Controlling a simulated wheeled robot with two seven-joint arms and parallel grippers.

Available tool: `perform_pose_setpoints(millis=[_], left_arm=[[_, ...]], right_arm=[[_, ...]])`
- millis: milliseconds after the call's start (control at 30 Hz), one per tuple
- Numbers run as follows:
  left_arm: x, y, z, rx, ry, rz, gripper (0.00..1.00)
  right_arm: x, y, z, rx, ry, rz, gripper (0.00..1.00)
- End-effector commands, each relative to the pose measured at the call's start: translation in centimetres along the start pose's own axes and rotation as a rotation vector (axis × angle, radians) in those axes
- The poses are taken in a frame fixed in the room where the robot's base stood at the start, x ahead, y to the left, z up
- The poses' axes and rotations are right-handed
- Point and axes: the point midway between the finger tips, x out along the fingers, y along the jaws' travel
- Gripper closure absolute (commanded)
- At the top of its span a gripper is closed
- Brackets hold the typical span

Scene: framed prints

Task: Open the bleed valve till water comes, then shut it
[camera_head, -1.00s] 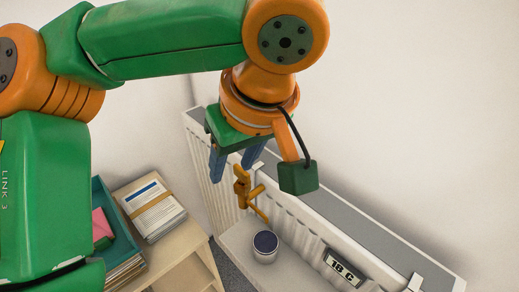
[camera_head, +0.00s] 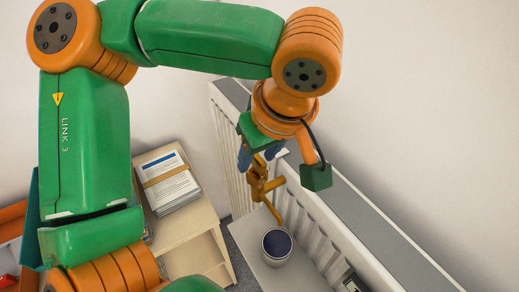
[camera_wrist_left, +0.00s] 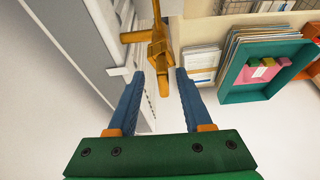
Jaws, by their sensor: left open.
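A round white cup (camera_head: 277,252) with a dark inside stands below the spout. No water shows. My right gripper is not in view.
The cup stands on a pale ledge (camera_head: 248,250) beside the radiator. A wooden shelf unit (camera_head: 190,225) holds a banded paper stack (camera_head: 170,180). A teal tray (camera_wrist_left: 235,92) with pink and green items lies near it. Bare wall stands behind.

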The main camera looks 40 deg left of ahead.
Motion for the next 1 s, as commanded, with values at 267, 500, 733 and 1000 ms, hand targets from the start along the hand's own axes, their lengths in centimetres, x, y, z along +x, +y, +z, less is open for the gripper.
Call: perform_pose_setpoints(millis=[267,500,733,1000], left_arm=[[-0.03,0.0,0.0,0.001,0.001,0.0,1.0],[-0.18,-0.08,-0.06,0.206,-0.005,0.087,1.0],[-0.04,0.02,0.01,0.272,0.0,0.113,0.51],[-0.46,0.02,-0.02,0.269,0.002,0.113,0.51]], right_arm=[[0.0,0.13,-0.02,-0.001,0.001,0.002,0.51],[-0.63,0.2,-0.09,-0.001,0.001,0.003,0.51],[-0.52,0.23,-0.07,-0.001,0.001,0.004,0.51],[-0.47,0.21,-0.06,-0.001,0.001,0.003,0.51]])
